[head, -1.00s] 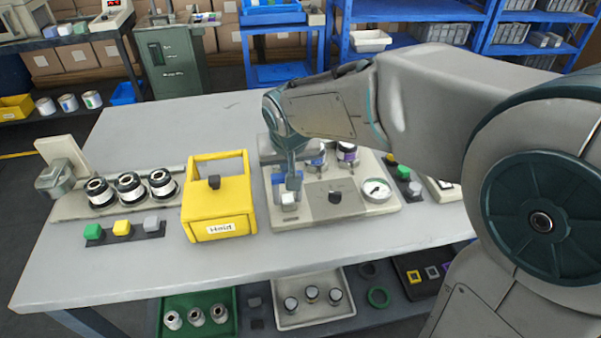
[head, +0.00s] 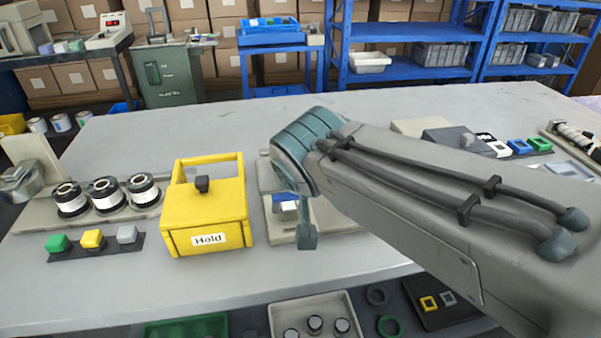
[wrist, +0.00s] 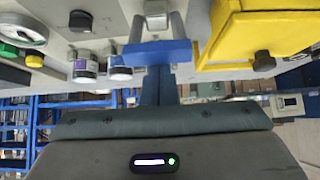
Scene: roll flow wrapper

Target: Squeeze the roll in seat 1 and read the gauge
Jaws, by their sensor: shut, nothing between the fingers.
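The test station (head: 270,238) stands right of the yellow box in the head view, mostly hidden by my arm. In the wrist view, seen upside down, a purple-labelled roll (wrist: 85,68) and a blue-labelled roll (wrist: 119,68) stand side by side. Beside them is a blue bar (wrist: 165,54) between two grey rods. The round gauge (wrist: 27,29) is at the left edge; its reading is too small to tell. My gripper (head: 307,240) is shut and empty, pointing down by the station's front; it also shows in the wrist view (wrist: 158,75). I see no seat numbers.
The yellow box (head: 205,205) marked "Hold" stands close left of the station. Several rolls including one black-and-white roll (head: 107,194) stand further left, behind green, yellow and grey blocks. A dark knob (wrist: 80,20) rises from the station. The table's front left is clear.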

